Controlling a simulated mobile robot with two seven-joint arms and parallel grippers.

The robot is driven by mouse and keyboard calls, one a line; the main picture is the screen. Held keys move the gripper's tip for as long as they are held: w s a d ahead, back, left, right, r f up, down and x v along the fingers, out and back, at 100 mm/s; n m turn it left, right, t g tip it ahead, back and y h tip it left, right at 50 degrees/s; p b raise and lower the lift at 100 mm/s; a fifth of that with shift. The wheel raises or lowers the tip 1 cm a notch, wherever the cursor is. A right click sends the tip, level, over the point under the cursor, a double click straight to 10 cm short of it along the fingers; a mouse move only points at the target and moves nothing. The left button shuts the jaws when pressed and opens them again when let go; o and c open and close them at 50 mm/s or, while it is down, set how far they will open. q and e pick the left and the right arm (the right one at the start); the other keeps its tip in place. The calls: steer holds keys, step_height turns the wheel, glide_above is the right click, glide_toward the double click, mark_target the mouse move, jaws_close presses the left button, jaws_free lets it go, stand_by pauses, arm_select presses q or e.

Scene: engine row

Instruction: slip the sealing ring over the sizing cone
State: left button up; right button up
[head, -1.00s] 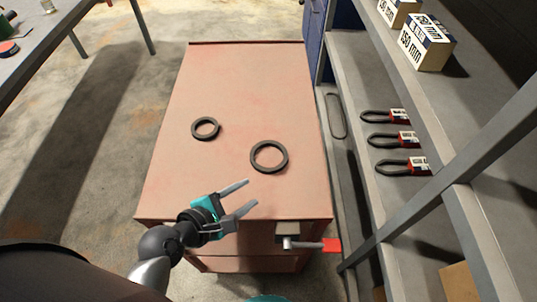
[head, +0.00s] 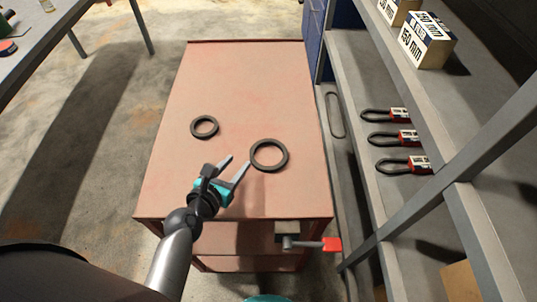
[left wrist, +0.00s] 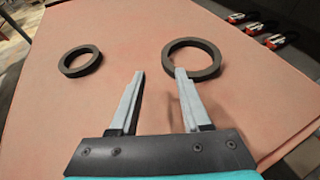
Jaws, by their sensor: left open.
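Two dark rings lie flat on the reddish cabinet top. The smaller ring (head: 205,137) is on the left and the larger ring (head: 270,171) on the right; I cannot tell which is the sealing ring. No sizing cone is in view. My left gripper (head: 239,161) is open and empty on the near side of the rings. In the left wrist view, its fingertips (left wrist: 160,72) point between the smaller ring (left wrist: 64,70) and the larger ring (left wrist: 217,64). The right finger overlaps the larger ring's near-left edge; contact cannot be told. My right gripper is not in view.
The cabinet top (head: 245,75) is clear behind the rings. A vise-like fixture with a red handle (head: 331,244) sticks out at its front right. Grey shelves (head: 360,75) on the right hold black belts (head: 379,140) and boxes (head: 424,45). A table (head: 60,35) stands far left.

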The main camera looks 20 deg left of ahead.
mark_target(252, 148)
arm_select(q)
steer(key=shift+d+b+x, duration=0.15)
steer(key=shift+b+x, duration=0.2)
steer(key=shift+x, duration=1.5)
steer(key=shift+d+b+x, duration=0.1)
steer(key=shift+b+x, duration=0.2)
steer(key=shift+x, duration=1.5)
jaws_close()
